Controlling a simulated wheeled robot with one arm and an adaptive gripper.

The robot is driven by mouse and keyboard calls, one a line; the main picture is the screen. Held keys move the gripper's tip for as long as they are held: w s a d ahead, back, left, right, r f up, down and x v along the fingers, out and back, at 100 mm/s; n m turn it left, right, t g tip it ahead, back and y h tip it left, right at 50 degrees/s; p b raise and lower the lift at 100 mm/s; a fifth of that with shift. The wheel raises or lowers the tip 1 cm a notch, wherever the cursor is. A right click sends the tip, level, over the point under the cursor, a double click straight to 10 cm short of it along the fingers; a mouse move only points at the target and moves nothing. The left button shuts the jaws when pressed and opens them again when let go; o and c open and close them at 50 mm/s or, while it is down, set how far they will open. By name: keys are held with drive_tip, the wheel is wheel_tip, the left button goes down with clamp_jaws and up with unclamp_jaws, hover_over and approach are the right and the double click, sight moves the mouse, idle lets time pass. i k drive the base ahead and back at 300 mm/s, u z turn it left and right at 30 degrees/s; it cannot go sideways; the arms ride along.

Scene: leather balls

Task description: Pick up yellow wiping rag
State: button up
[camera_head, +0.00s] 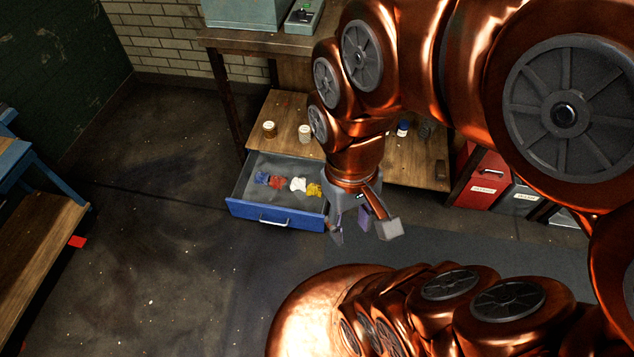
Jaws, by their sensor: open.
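The yellow wiping rag (314,190) lies in an open blue drawer (272,216). It is the rightmost of a row of crumpled rags, beside a white one (298,185). My gripper (362,232) points down, open and empty, to the right of and in front of the drawer in the picture. It appears apart from the rag. My arm passes close to the drawer's right side and hides part of that side.
A red rag (278,182) and a blue rag (262,177) lie in the same drawer. Small jars (305,133) stand on the wooden shelf (268,113) behind. A red cabinet (482,178) is at right. A blue-framed bench (40,175) is at left. Floor (160,240) between is clear.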

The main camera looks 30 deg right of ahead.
sight(314, 189)
drive_tip(key=z, duration=0.2)
drive_tip(key=i, duration=0.75)
drive_tip(key=u, duration=1.25)
